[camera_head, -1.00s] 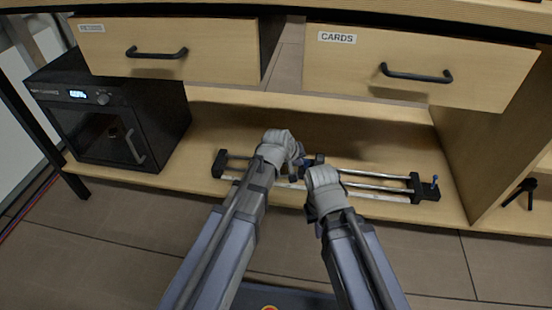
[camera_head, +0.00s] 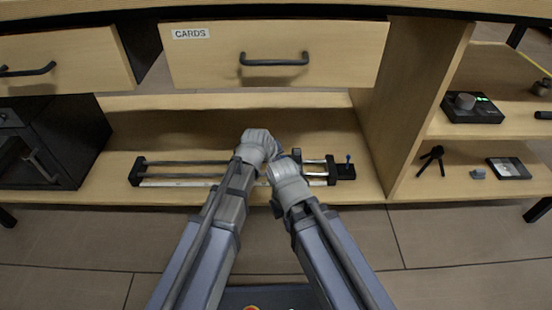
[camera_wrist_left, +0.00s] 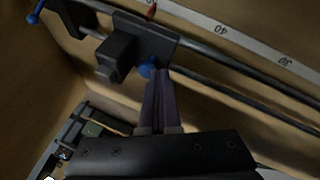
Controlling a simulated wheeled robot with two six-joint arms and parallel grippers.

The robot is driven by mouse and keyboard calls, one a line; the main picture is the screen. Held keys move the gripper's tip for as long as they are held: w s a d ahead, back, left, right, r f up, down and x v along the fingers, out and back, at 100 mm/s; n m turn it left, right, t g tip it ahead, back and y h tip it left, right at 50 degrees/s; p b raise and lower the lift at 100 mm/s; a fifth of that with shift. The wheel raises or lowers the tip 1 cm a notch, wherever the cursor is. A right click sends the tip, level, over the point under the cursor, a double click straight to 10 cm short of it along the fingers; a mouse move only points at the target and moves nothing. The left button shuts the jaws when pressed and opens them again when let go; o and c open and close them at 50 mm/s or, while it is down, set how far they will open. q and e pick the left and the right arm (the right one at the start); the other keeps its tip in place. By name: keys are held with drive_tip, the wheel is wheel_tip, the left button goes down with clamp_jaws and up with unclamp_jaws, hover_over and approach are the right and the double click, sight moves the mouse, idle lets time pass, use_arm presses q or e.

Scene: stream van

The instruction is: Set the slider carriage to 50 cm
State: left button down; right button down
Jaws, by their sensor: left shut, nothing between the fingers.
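The slider (camera_head: 190,183) lies on the low shelf, its rails running left to right. Its dark carriage (camera_head: 297,155) is right of the rails' middle, partly hidden by my arms. In the left wrist view the carriage (camera_wrist_left: 128,48) has a blue knob (camera_wrist_left: 148,68) and a red pointer (camera_wrist_left: 152,11). The pointer is beside a scale strip (camera_wrist_left: 255,46), left of the 40, near a figure cut by the top edge. My left gripper (camera_wrist_left: 160,76) is shut and empty, tips at the blue knob; contact is unclear. My right gripper (camera_head: 284,172) is close by, its fingers hidden.
A drawer marked CARDS (camera_head: 275,55) hangs above the shelf. A black boxy appliance (camera_head: 45,150) stands left of the slider, and a wooden side panel (camera_head: 410,100) rises at its right. A small black tripod (camera_head: 432,158) stands beyond the panel.

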use_arm(q)
drive_tip(key=shift+d, duration=0.45)
use_arm(e)
drive_tip(key=shift+d, duration=0.5)
use_arm(q)
drive_tip(key=shift+s+a, duration=0.1)
